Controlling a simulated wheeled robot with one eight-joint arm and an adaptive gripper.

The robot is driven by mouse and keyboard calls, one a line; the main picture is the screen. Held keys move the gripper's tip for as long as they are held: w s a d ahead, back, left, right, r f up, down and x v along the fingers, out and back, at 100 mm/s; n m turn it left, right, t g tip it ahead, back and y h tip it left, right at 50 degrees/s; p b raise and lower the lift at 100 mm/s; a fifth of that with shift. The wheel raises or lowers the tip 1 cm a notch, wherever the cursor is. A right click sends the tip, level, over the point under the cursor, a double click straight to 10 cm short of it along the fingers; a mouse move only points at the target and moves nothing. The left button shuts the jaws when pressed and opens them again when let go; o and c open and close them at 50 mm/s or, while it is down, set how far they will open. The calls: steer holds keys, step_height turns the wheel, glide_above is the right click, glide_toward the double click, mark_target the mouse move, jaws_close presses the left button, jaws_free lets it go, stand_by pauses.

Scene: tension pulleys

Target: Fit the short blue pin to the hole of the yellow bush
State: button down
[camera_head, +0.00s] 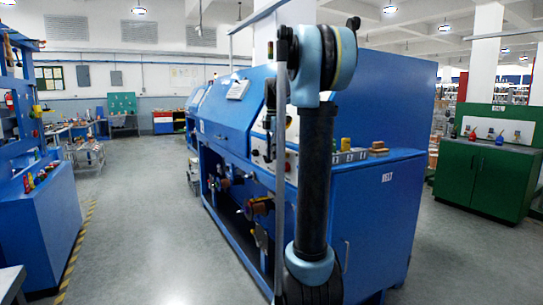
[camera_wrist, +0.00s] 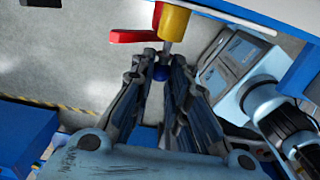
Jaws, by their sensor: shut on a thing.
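In the wrist view, my gripper (camera_wrist: 160,66) has its two fingers closed in around the short blue pin (camera_wrist: 161,74). The pin's round blue end shows between the fingertips. A thin grey shaft (camera_wrist: 167,47) runs from there up toward the yellow bush (camera_wrist: 174,22), a yellow cylinder at the top of the picture. I cannot tell whether the shaft is inside the bush's hole, as the hole itself is hidden. In the head view, neither the pin nor the gripper's fingertips can be made out behind my arm.
A red lever (camera_wrist: 132,36) sticks out left of the yellow bush. In the head view, the blue machine (camera_head: 385,90) has a ledge with small parts (camera_head: 347,156). Open grey floor (camera_head: 135,220) lies to its left.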

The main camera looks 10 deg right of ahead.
steer(key=shift+w+d, duration=0.1)
steer(key=shift+d, duration=0.15)
steer(key=shift+d, duration=0.25)
steer(key=shift+w+d, duration=0.2)
steer(key=shift+d, duration=0.15)
stand_by(0.8)
steer(key=c, duration=1.5)
jaws_free()
steer(key=shift+o, duration=0.4)
steer(key=shift+o, duration=1)
steer(key=shift+r, duration=0.1)
step_height(320, 180, up, 9)
